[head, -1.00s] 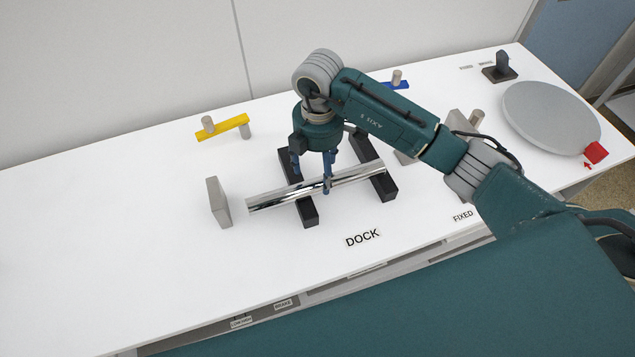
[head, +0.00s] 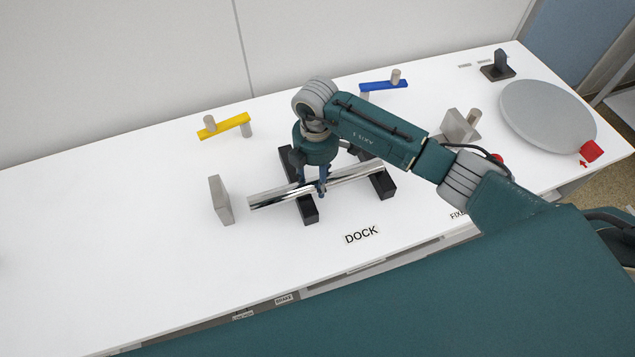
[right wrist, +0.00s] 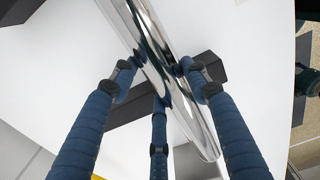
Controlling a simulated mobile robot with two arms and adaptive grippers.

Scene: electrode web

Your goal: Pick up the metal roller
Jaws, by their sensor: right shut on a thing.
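The shiny metal roller (head: 268,198) lies across two black dock blocks (head: 308,210) on the white table, behind the DOCK label. My right gripper (head: 314,188) comes down over the roller's middle and is shut on it. In the right wrist view the blue fingers (right wrist: 155,75) press on the roller (right wrist: 190,105) from both sides. I cannot tell whether the roller is clear of the blocks. My left gripper is not in view.
A grey upright plate (head: 221,200) stands off the roller's left end. A yellow bar (head: 224,126) and a blue bar (head: 384,85) stand behind. A grey block (head: 459,126) and round grey disc (head: 548,115) are right. The table's left side is clear.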

